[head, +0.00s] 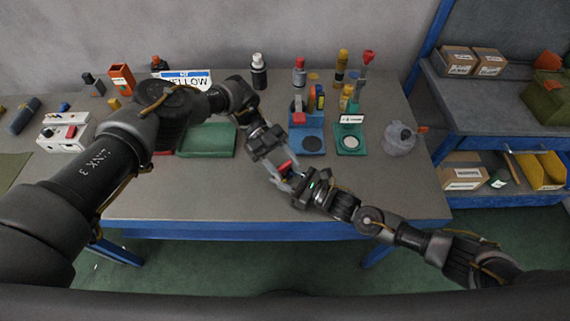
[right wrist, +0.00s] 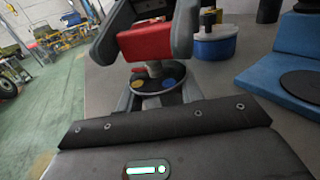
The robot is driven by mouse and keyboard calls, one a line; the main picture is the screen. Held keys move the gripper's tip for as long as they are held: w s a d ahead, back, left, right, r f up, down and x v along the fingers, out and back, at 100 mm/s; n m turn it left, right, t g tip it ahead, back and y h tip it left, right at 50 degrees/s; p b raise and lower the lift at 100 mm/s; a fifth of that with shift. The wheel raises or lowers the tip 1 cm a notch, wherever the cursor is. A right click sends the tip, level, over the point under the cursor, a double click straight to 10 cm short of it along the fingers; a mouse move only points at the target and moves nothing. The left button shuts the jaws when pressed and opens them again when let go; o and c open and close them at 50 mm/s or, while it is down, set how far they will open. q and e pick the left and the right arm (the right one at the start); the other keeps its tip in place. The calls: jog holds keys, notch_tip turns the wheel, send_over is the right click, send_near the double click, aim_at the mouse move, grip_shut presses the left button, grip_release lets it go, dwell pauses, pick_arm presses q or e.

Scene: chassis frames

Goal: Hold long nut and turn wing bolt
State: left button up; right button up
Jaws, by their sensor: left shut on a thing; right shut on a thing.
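My left gripper (head: 279,166) is shut on a red block, the long nut (head: 285,167), held above the table's front part. The right wrist view shows the nut (right wrist: 146,42) between the left gripper's grey fingers (right wrist: 150,30). A short metal shaft runs from the nut to a dark round head with yellow, blue and red dots, apparently the wing bolt (right wrist: 157,80). My right gripper (head: 291,184) is shut on the bolt; its fingers (right wrist: 160,97) flank the head in the right wrist view. The two grippers face each other closely. How deep the shaft sits is hidden.
On the table (head: 200,202), a blue stand (head: 310,130) and a green stand (head: 351,146) are behind the grippers. A grey round container (head: 398,140) is at right, a green tray (head: 212,141) left. Bottles line the back. Shelves (head: 495,120) stand at right.

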pick_arm(q)
jog(key=shift+d+r, duration=0.1)
jog(key=shift+r, duration=0.05)
pick_arm(e)
jog(key=shift+s+f, duration=0.1)
jog(key=shift+f, duration=0.15)
pick_arm(q)
jog(key=o, duration=1)
pick_arm(e)
jog(key=shift+r, duration=0.1)
pick_arm(q)
jog(key=shift+v, duration=6.05)
pick_arm(e)
jog(key=o, duration=1.2)
